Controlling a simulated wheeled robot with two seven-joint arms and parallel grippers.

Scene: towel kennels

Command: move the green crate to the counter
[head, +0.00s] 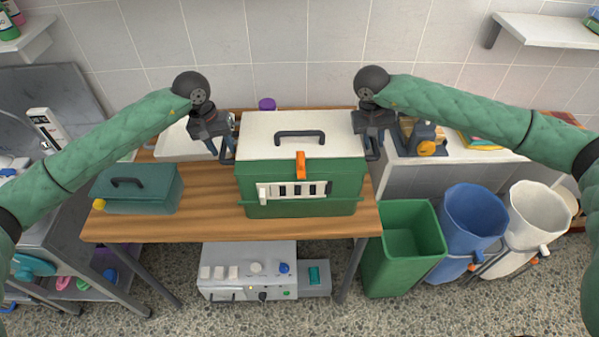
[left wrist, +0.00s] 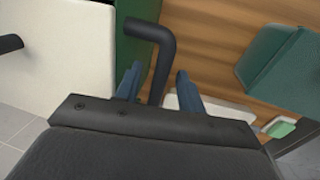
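The green crate (head: 340,180) stands upright on the wooden table, with a white lid, a dark top handle, an orange latch and a barred front. My left gripper (head: 229,150) is at its left side. In the left wrist view the crate's dark side handle (left wrist: 162,45) passes between the fingers of my left gripper (left wrist: 158,88), with gaps showing on both sides, so it is open around the handle. My right gripper (head: 373,150) is at the crate's right side handle; its fingers are too small and hidden to judge. A white counter (head: 460,158) is on the right.
A small teal box (head: 150,190) is left of the crate on the wooden table (head: 205,222). A device with a yellow knob (head: 427,148) stands on the counter. Green (head: 375,265), blue (head: 470,215) and white (head: 538,215) bins stand on the floor at right.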

